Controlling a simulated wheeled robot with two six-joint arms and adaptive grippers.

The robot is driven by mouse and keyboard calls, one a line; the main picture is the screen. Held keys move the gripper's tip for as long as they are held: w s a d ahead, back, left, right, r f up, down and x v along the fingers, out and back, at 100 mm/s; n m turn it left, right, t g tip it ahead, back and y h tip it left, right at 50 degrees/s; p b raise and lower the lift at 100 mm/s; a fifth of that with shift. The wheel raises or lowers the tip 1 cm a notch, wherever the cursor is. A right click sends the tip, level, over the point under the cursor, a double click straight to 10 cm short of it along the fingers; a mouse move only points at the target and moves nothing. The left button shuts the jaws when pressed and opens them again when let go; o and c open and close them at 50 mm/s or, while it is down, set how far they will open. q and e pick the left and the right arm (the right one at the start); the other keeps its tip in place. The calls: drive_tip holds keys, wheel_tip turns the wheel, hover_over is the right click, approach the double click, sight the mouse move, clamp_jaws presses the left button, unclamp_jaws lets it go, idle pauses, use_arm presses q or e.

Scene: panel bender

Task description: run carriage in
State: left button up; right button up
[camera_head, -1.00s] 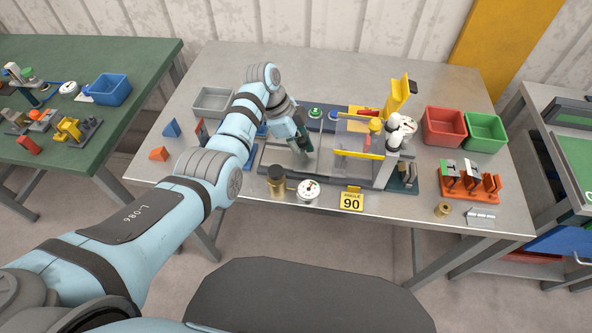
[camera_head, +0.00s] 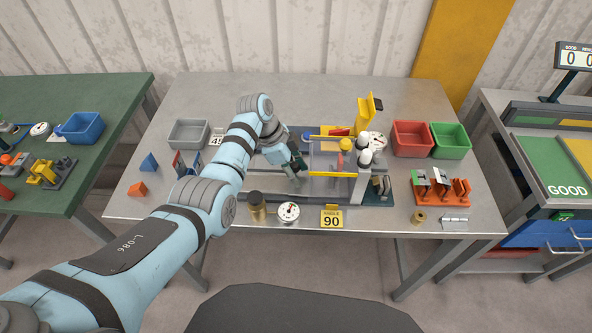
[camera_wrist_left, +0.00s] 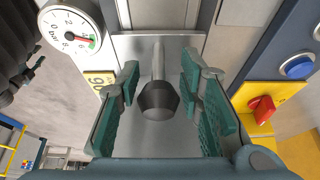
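The panel bender (camera_head: 378,199) stands on the metal table, with a clear guard edged by a yellow bar (camera_head: 332,174). My left gripper (camera_head: 297,166) reaches down at the left part of the bender. In the left wrist view, a dark knob (camera_wrist_left: 158,101) on a metal rod lies between the open fingers of my left gripper (camera_wrist_left: 160,82). Gaps show on both sides of the knob. The rod runs to a flat metal plate (camera_wrist_left: 135,50), perhaps the carriage. My left arm hides part of the bender's left side in the head view. My right gripper is not in view.
Red (camera_head: 412,138) and green (camera_head: 450,141) bins are at right, a grey bin (camera_head: 188,133) at left.

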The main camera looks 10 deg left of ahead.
use_arm(q)
drive_tip(key=v, duration=1.2)
